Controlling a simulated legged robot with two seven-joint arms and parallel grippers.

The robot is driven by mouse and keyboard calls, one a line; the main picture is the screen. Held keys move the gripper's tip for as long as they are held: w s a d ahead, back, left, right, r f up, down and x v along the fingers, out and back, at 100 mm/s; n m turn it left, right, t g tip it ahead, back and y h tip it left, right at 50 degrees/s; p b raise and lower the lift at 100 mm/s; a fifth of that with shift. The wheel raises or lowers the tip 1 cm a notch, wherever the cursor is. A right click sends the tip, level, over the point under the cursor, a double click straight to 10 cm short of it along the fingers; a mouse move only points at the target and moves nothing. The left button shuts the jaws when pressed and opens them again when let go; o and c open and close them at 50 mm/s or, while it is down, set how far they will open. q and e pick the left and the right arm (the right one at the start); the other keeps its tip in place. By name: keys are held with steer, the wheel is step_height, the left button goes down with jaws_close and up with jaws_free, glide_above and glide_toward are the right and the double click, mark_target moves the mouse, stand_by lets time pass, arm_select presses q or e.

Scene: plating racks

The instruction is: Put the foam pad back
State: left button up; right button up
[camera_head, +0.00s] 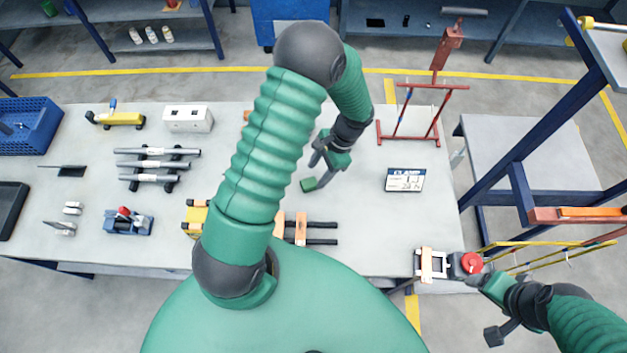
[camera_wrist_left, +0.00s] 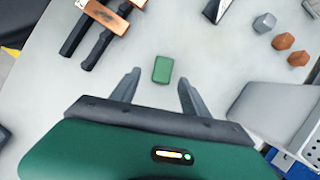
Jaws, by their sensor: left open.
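The foam pad appears to be the small green block (camera_head: 308,184) lying on the grey table (camera_head: 370,230). The pad also shows in the left wrist view (camera_wrist_left: 162,69), upright in the picture, just beyond and between the fingertips. My left gripper (camera_head: 322,168) reaches down over the middle of the table, close to the pad. In the left wrist view my left gripper (camera_wrist_left: 159,82) is open, with nothing held between its fingers. My right gripper (camera_head: 484,307) is at the table's front right corner, near a clamp with a red knob (camera_head: 471,262). Its jaw opening is unclear.
A CLAMP sign (camera_head: 405,180) and a red frame (camera_head: 420,115) stand to the right. A blue crate (camera_head: 30,125), metal tubes (camera_head: 155,165) and a white box (camera_head: 188,119) occupy the left side.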

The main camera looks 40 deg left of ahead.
arm_select(q)
steer(key=a+v, duration=0.1)
steer(key=v, duration=0.5)
steer(key=s+d+r+n+t+h, duration=0.2)
steer(key=s+d+r+n+t, duration=0.3)
steer(key=d, duration=0.4)
step_height(320, 180, up, 2)
steer(key=shift+s+d+r+t+b, duration=0.25)
steer(key=shift+s+d+t+b, duration=0.15)
steer(key=shift+t, duration=0.4)
steer(key=shift+a, duration=0.45)
